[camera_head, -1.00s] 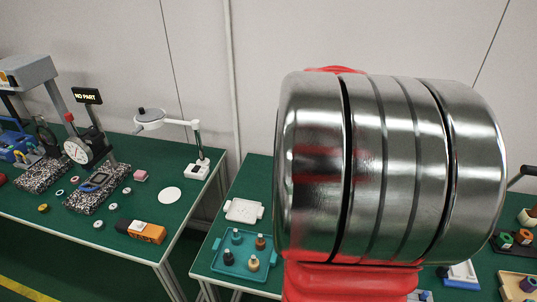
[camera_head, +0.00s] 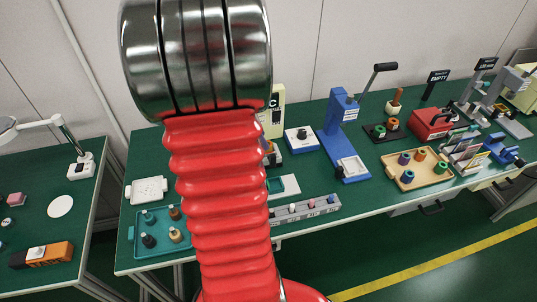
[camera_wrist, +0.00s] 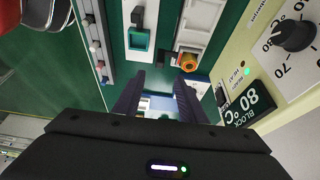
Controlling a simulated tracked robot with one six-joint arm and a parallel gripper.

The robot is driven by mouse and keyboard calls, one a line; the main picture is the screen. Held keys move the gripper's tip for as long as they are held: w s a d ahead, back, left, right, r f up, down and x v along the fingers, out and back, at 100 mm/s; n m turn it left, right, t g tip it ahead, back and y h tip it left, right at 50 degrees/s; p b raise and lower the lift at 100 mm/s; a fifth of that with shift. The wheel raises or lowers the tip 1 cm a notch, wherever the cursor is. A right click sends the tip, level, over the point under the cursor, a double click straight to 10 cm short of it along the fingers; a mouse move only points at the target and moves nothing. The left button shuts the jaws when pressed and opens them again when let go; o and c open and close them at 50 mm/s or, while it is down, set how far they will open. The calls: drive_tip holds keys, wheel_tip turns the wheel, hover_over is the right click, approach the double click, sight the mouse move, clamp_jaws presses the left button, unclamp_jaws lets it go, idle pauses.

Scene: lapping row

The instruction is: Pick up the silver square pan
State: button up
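A pale silver square plate (camera_head: 351,167) sits on the foot of the blue lever press (camera_head: 343,112) in the head view; it is the closest match to the silver square pan, but I cannot tell whether it is loose. My gripper (camera_wrist: 160,92) is open in the wrist view, its dark fingers apart. A small white and blue object (camera_wrist: 160,103) shows between them, farther off; I cannot tell which thing it is. Nothing is visibly held. In the head view my arm hides the gripper.
A cream heater block (camera_wrist: 285,70), showing 80, stands close beside the gripper. A teal-framed dish (camera_wrist: 138,40), an orange-rimmed cup (camera_wrist: 188,62) and a grey rack (camera_head: 305,208) are nearby. A blue and white box (camera_head: 302,139) stands left of the press. A wooden tray (camera_head: 440,178) lies right.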

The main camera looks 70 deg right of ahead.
sight(273, 155)
drive_tip(key=shift+x, duration=3.2)
drive_tip(key=shift+x, duration=2.6)
drive_tip(key=shift+a, duration=0.2)
drive_tip(key=shift+c, duration=0.4)
clamp_jaws()
